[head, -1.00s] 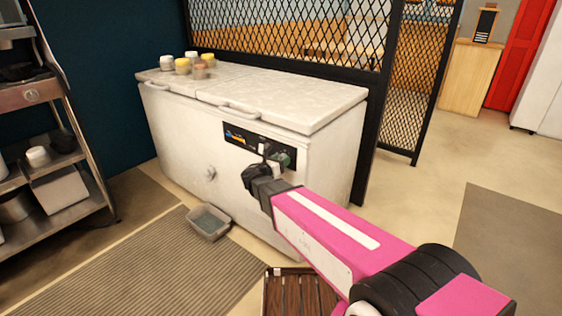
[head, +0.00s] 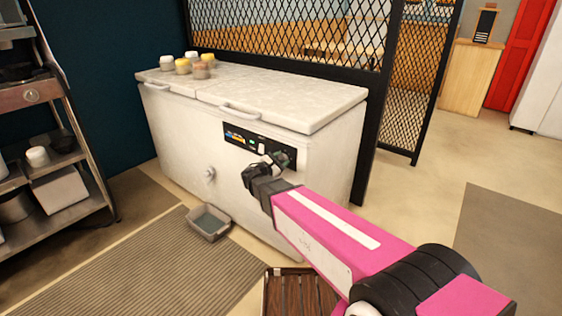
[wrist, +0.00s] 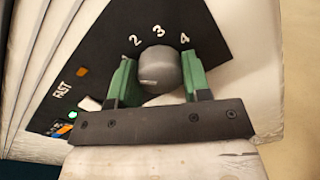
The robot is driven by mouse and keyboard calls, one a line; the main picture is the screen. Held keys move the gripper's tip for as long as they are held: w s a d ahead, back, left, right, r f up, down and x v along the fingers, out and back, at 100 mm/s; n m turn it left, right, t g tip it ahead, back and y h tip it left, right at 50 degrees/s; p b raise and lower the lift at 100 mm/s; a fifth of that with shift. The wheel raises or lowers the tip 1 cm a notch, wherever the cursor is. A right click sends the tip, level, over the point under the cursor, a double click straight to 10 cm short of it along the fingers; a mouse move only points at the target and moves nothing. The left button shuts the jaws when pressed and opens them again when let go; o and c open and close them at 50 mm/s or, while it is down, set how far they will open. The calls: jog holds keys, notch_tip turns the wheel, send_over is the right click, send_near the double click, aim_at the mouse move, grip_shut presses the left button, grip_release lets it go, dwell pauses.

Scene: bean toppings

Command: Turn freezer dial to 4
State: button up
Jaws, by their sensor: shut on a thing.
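The white chest freezer (head: 180,130) stands against the mesh partition, with a black control panel (head: 236,135) on its front. In the wrist view the round grey dial (wrist: 158,66) sits on this panel (wrist: 95,55), with the numbers 2, 3 and 4 printed around its upper side. My gripper (wrist: 157,70) is shut on the dial, one green finger on each side. A faint pale mark shows on the dial's lower part; I cannot tell which number it is set to. In the head view my gripper (head: 279,160) covers the dial.
Several small jars (head: 184,66) stand on the freezer lid. A grey tub (head: 208,222) sits on the floor below the drain knob. A metal shelf (head: 60,170) stands at the left. A wooden slatted item (head: 300,292) lies on the floor under my arm. Open floor lies at the right.

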jog(key=m, duration=1.1)
jog(key=shift+y, duration=0.3)
jog(key=m, duration=0.6)
jog(key=shift+s+m, duration=0.1)
jog(key=shift+m, duration=0.2)
jog(key=m, duration=0.5)
jog(key=shift+m+t, duration=0.3)
jog(key=shift+t, duration=0.1)
jog(key=o, duration=0.9)
jog(key=shift+o, duration=0.2)
jog(key=v, duration=1)
jog(key=shift+s+a, duration=0.15)
jog(key=shift+s, duration=0.2)
